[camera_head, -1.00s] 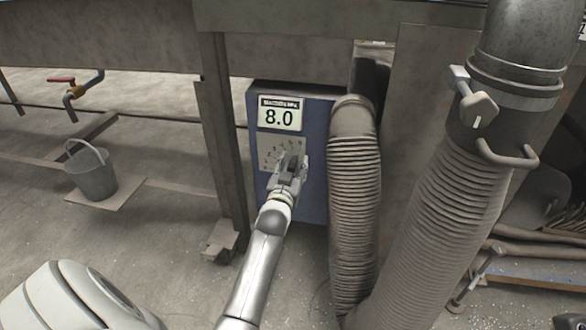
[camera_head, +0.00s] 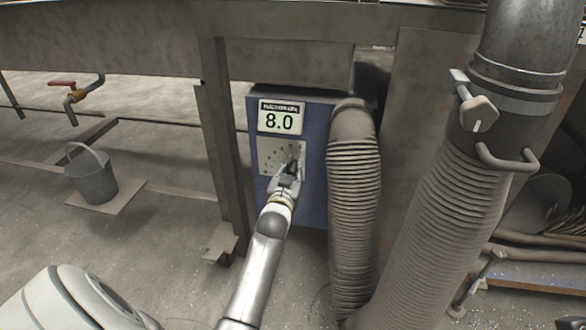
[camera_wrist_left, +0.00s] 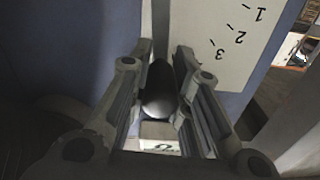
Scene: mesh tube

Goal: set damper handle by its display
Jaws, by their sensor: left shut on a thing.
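The small heading above the number is too blurred to read. Below it is a pale scale plate (camera_head: 268,155); in the left wrist view the scale plate (camera_wrist_left: 234,35) shows marks 1, 2 and 3. My left gripper (camera_head: 290,168) is at the plate's lower right. In the left wrist view its two fingers lie either side of the dark, rounded damper handle (camera_wrist_left: 159,90), shut on it. My right gripper is not in view.
A ribbed hose (camera_head: 354,210) runs down close to the box's right side. A bigger duct (camera_head: 440,220) with a grey lever (camera_head: 478,114) stands further right. A bench leg (camera_head: 222,150) is left of the box. A bucket (camera_head: 92,180) stands at far left.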

